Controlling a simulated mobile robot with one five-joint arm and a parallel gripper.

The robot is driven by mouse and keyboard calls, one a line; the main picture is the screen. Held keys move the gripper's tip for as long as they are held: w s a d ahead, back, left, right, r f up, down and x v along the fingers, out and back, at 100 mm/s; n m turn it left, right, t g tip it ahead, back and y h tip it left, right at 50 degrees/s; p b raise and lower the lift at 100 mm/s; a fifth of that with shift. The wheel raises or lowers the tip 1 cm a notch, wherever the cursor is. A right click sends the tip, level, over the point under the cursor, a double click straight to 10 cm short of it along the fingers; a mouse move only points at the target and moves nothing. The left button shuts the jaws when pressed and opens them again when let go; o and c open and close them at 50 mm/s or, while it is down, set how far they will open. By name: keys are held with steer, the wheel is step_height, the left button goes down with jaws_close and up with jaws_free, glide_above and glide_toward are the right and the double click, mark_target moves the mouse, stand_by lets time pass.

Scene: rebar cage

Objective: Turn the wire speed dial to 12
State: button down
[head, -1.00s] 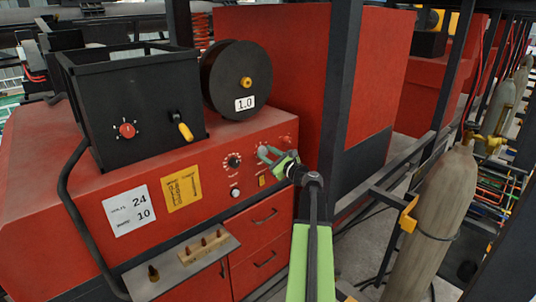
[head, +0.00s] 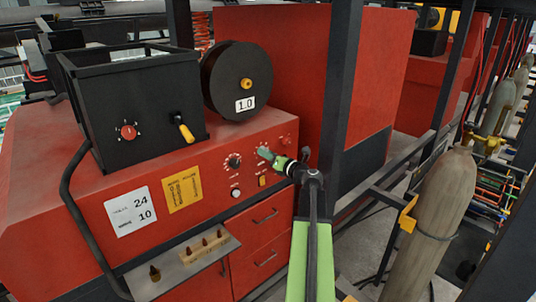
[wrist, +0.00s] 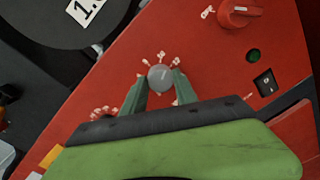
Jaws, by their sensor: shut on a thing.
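My gripper (head: 268,155) reaches the right part of the red machine's front panel. In the wrist view its two green fingers (wrist: 160,88) are closed on either side of a round grey dial (wrist: 160,77). White scale marks ring this dial, too small to read. The dial is mostly hidden by the fingers in the head view. Another dial (head: 233,161) with white marks sits to its left and is free. I cannot read which dial is labelled wire speed.
A red knob (wrist: 240,12), a green button (wrist: 254,55) and a black switch (wrist: 265,83) are nearby. A white plate (head: 131,211) shows 24 and 10. A spool (head: 225,75) marked 1.0 stands above. A dark post (head: 342,90) rises right of the panel.

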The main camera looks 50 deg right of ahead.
steer(key=m, duration=0.4)
steer(key=shift+r+m, duration=0.1)
steer(key=shift+m, duration=0.3)
stand_by(0.4)
steer(key=c, duration=0.9)
jaws_free()
steer(key=shift+c, duration=0.2)
steer(key=shift+s, duration=0.1)
steer(key=s+a+p, duration=0.1)
steer(key=s+a, duration=0.1)
steer(key=s, duration=1.5)
steer(key=shift+r, duration=0.3)
